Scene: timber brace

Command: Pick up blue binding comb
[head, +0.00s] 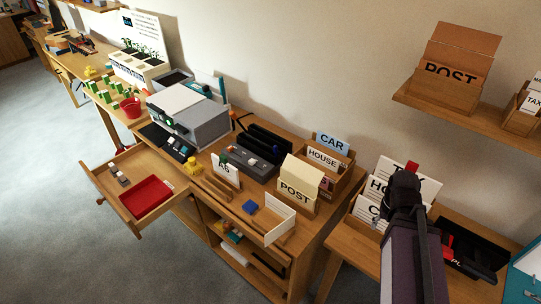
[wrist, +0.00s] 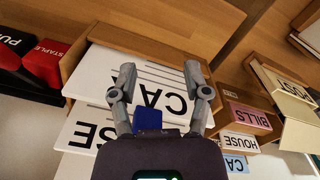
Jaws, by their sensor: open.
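A small blue object (head: 250,207) lies on the desk in front of the POST box; it is too small to tell whether it is the binding comb. In the wrist view, my gripper (wrist: 158,70) has its two fingers wide apart, with nothing clamped between the tips. It is over a wooden card box holding white cards, one lettered CAR (wrist: 165,92). A blue block-like patch (wrist: 148,119) shows between the finger bases; I cannot tell what it is. In the head view my arm is at the right, and the fingertips are hidden.
A black and grey machine (head: 247,157), a cream POST box (head: 297,187) and a HOUSE box (head: 324,158) crowd the desk. An open drawer (head: 108,167) with a red tray (head: 147,197) juts out. A wall shelf (head: 475,117) hangs at upper right. The floor at left is clear.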

